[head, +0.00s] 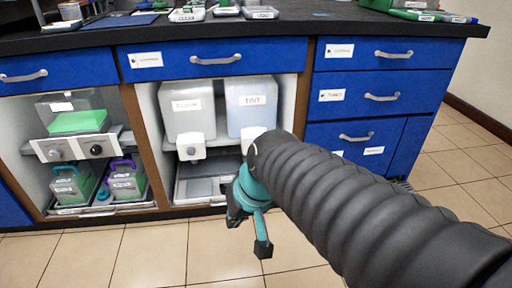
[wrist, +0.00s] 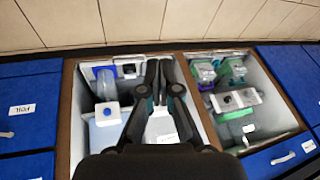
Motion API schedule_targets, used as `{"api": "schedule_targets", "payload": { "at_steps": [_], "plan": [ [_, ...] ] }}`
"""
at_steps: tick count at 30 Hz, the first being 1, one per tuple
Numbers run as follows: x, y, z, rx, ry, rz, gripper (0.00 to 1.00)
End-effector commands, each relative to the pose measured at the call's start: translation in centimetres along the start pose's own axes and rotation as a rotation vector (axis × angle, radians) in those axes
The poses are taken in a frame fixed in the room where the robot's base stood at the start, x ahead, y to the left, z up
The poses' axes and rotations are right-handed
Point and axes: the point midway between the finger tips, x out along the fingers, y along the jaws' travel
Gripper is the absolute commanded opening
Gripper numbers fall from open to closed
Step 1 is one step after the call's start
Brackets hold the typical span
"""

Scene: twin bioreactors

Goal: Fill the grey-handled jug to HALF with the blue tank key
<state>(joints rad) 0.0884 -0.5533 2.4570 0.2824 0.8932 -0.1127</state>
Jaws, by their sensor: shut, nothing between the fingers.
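In the head view, two tanks stand side by side in the open middle bay: a greyish tank (head: 188,112) and a pale blue tank (head: 250,103) labelled TINT. Each has a white tap block in front. My gripper (head: 249,234) hangs in front of the bay, pointing down. In the wrist view, my gripper (wrist: 158,75) is shut and empty, its fingers covering part of the bay. The pale blue tank also shows there (wrist: 104,134). I cannot make out a grey-handled jug.
The left bay holds a jug with a teal handle (head: 72,186) and one with a purple handle (head: 125,181), below a green-filled tank (head: 78,122). Blue drawers (head: 380,88) flank the bays. The tiled floor (head: 130,255) in front is clear.

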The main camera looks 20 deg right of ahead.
Motion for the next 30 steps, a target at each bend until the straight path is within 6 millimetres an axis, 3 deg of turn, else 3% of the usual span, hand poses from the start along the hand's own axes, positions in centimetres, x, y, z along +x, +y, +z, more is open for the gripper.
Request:
{"api": "schedule_targets", "payload": {
  "at_steps": [8, 14, 20, 24, 30],
  "plan": [
    [4.9, -0.8, -6.3, 0.302, -0.09, -0.263, 0.0],
    [8.5, 1.1, -12.0, 0.543, -0.072, -0.438, 0.0],
    [12.6, 5.9, -17.7, 0.802, 0.009, -0.581, 0.0],
    [15.7, 10.9, -20.9, 0.986, 0.097, -0.653, 0.0],
    [19.2, 17.8, -23.2, 1.189, 0.22, -0.703, 0.0]
  ]
}}
